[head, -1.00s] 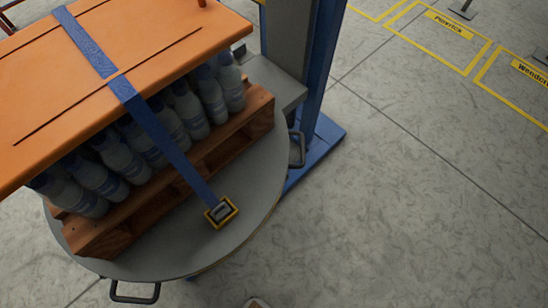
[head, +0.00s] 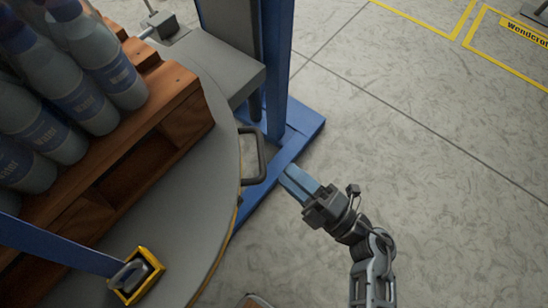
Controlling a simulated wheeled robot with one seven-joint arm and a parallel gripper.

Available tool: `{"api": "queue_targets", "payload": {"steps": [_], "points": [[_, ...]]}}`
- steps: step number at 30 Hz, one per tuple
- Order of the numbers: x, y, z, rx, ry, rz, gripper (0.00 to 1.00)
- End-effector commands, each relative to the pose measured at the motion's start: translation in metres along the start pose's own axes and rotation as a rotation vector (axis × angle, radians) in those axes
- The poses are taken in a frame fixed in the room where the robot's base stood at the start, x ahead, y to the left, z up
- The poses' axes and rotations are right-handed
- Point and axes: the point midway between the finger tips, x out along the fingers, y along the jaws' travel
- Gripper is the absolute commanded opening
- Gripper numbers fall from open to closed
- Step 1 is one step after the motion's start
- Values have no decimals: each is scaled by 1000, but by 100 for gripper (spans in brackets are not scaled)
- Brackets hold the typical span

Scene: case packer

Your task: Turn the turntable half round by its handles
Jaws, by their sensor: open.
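The round grey turntable (head: 190,215) fills the left of the head view, its rim curving down the middle. A dark handle (head: 258,158) sticks out from its right rim, beside the blue post. My gripper (head: 289,182) is open and empty, just right of the handle and apart from it in the picture, with its blue fingers pointing left and up toward it. A wooden pallet (head: 188,120) with several bottles (head: 110,70) stands on the turntable. No other handle is in view.
A blue post (head: 277,60) with a blue base (head: 300,125) stands right behind the handle. A grey block (head: 215,60) juts over the turntable's far edge. The floor at right is clear.

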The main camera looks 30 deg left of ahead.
Motion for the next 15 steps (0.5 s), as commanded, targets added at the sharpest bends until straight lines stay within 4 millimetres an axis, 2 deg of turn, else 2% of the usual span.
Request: {"api": "queue_targets", "payload": {"steps": [2, 7, 15], "points": [[7, -8, 2, -13, 28, -15, 41], [23, -9, 2, -19, 42, -22, 41], [64, -10, 0, -18, 40, -21, 41]]}}
